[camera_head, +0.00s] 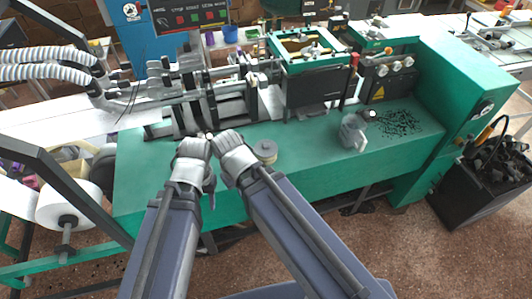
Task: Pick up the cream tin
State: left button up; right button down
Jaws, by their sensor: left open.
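A small round tin (265,151), greyish with a tan tone, sits on the green machine bed just right of my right gripper; I take it to be the cream tin. My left gripper (200,142) is over the bed to the left, open, apart from the tin. My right gripper (228,143) is beside it, close to the tin; its jaws are too small and bunched to read. The two grippers are nearly touching, with a small pale spot between their tips that I cannot identify.
The green machine bed (310,165) has free room right of the tin. A grey jug (353,132) and scattered dark bits (398,123) are farther right. Metal machine parts (205,95) rise behind the grippers. A white roll (68,203) is at left, a black bin (485,185) at right.

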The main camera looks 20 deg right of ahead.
aim_at(267, 161)
jog(key=k+j, duration=0.2)
jog(key=k, duration=0.25)
jog(key=z, duration=1.6)
